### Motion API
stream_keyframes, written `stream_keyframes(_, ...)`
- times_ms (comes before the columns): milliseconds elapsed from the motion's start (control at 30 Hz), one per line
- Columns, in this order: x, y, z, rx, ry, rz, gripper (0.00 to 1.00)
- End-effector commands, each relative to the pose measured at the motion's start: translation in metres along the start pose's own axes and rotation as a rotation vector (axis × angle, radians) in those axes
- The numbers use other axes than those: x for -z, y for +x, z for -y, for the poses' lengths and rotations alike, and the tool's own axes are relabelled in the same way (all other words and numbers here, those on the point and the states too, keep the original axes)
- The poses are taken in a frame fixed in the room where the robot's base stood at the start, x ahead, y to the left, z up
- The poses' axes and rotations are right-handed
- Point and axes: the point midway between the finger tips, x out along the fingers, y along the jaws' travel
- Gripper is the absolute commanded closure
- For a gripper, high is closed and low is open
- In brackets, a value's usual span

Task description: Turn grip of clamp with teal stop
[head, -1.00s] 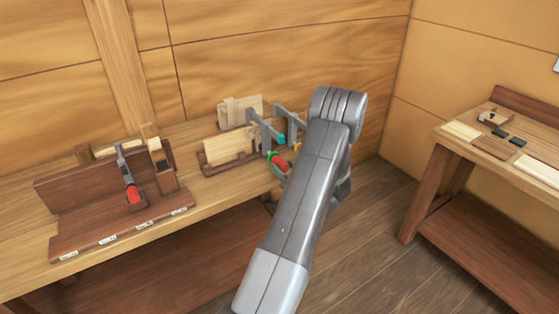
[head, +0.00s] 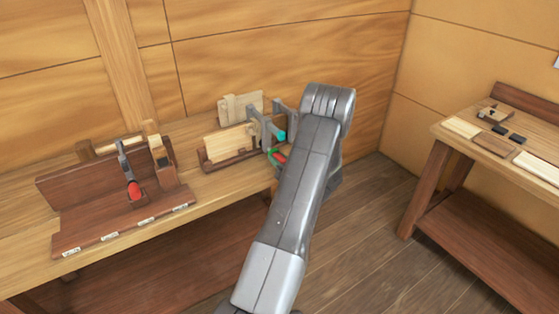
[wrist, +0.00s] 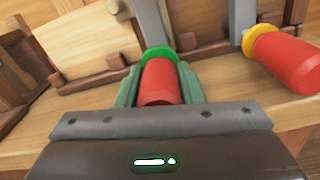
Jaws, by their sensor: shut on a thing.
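The clamp with the teal stop (head: 280,135) sits at the right of the left bench, its grey bar against pale boards. A red grip (head: 280,157) with a green collar (head: 272,151) shows just below the teal stop. In the wrist view, my gripper (wrist: 159,76) is shut on this red grip (wrist: 161,86), one greenish finger on each side, below the green collar (wrist: 160,54). In the head view my arm hides the gripper. The teal stop is not visible in the wrist view.
A second red grip with a yellow collar (wrist: 262,45) is close on the right in the wrist view. A brown rack (head: 90,205) holding a red-gripped clamp (head: 130,175) stands at left. Another bench (head: 445,131) is at right, with open floor between.

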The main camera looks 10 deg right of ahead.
Motion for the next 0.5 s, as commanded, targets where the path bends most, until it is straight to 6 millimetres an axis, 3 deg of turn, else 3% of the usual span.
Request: stream_keyframes(500, 0.0086, -0.0001, 0.0014, -0.001, -0.229, 0.002, 0.89)
